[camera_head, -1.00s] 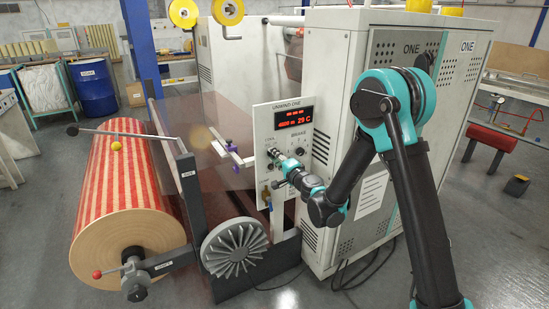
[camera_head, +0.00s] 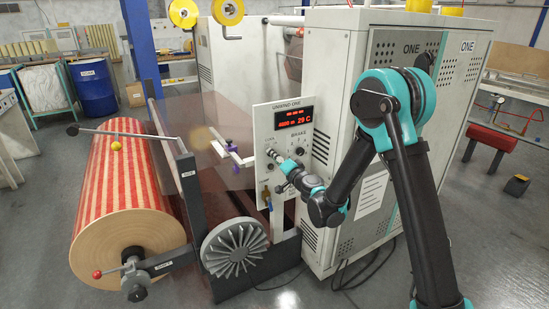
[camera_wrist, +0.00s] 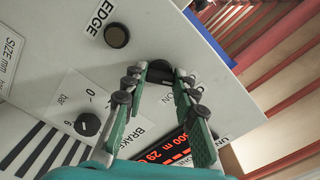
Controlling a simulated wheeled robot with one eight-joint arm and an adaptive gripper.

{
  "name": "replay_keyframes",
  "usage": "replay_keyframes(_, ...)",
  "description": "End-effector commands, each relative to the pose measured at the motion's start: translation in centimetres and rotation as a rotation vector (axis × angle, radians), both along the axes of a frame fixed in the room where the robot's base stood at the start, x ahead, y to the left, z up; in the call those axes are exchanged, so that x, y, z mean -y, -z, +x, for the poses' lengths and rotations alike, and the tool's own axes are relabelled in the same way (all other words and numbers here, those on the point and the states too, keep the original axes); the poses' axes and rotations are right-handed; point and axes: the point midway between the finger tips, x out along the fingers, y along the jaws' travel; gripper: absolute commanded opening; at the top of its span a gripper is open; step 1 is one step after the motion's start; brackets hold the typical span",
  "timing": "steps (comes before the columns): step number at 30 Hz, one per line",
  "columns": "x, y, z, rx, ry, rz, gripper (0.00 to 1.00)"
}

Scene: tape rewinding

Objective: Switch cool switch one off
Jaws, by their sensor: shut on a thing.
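The cool switch is a dark round knob (camera_wrist: 160,71) on the white UNWIND ONE panel (camera_wrist: 60,45), with a partly hidden label beside it. My gripper (camera_wrist: 160,82) has its two green fingers on either side of this knob and is shut on it. In the head view my gripper (camera_head: 275,156) reaches the left part of the panel, just below the red display (camera_head: 294,119). The fingers hide much of the lettering, so the switch's position cannot be read.
The brake knob (camera_wrist: 87,124) and the EDGE knob (camera_wrist: 117,35) are close to my fingers. The large red-striped roll (camera_head: 125,185) and the finned brake disc (camera_head: 236,248) stand left of and below the panel. The machine cabinet (camera_head: 330,90) is close behind my arm.

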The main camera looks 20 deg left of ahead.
Motion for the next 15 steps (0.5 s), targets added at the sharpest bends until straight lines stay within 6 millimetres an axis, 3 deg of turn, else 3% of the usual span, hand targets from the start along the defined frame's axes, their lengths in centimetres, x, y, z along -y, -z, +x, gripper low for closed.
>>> replay_keyframes(5,0.04,0.03,-0.09,0.0,-0.001,-0.001,0.0)
replay_keyframes(6,0.04,0.03,-0.09,0.0,-0.001,-0.001,0.3)
replay_keyframes(11,0.02,0.02,-0.05,0.0,0.0,0.0,0.48)
replay_keyframes(15,0.02,0.01,-0.02,-0.001,0.0,0.001,0.48)
